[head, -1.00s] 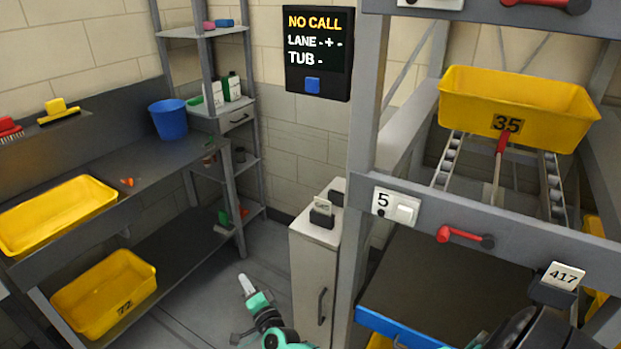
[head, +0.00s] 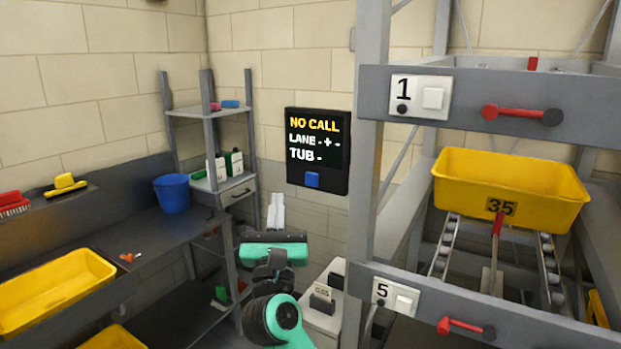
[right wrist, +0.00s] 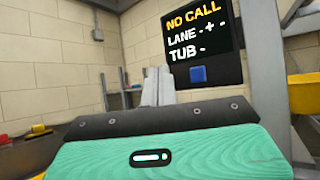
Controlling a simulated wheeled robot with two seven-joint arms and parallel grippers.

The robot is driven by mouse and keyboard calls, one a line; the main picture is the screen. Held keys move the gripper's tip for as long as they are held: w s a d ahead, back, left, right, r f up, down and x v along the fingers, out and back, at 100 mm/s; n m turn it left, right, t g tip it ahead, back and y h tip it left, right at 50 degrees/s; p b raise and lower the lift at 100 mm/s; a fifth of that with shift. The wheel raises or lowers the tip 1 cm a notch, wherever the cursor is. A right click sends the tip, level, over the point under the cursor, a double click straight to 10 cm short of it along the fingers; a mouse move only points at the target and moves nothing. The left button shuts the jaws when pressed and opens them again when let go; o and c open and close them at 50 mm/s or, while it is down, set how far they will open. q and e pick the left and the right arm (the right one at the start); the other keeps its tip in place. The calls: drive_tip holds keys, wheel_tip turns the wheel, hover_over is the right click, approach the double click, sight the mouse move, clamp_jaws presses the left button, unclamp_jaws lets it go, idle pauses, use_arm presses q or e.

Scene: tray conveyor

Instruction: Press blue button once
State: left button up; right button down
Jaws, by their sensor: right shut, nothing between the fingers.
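The blue button (head: 312,180) sits at the bottom of a black wall display (head: 345,150) that reads "NO CALL", "LANE - + -" and "TUB -". The button also shows in the right wrist view (right wrist: 198,75), to the right of the fingers. My right gripper (head: 276,200) is shut and empty, its pale fingers pointing up, left of and a little below the button in the head view. It also shows in the right wrist view (right wrist: 158,75). A visible gap separates the fingers from the button. My left gripper is not in view.
A grey rack (head: 368,150) stands right of the display and holds a yellow tub (head: 510,185) marked 35. A small cabinet (head: 322,322) stands below the display. A shelf unit (head: 209,130) and a bench with a blue bucket (head: 171,195) are on the left.

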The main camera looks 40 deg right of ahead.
idle(0.3)
approach(306, 174)
drive_tip(key=shift+a+r+x, duration=0.1)
drive_tip(key=shift+a+x, duration=0.05)
drive_tip(key=shift+x, duration=0.7)
drive_tip(key=shift+a+r+x, duration=0.1)
drive_tip(key=shift+x, duration=0.75)
drive_tip(key=shift+a+r+x, duration=0.15)
drive_tip(key=shift+x, duration=0.65)
drive_tip(key=shift+d, duration=0.15)
drive_tip(key=shift+w+d, duration=0.1)
drive_tip(key=shift+d, duration=0.1)
drive_tip(key=shift+w+d, duration=0.2)
drive_tip(key=shift+d, duration=0.3)
idle(0.7)
drive_tip(key=shift+a, duration=0.2)
drive_tip(key=shift+s+a, duration=0.35)
drive_tip(key=shift+a, duration=0.35)
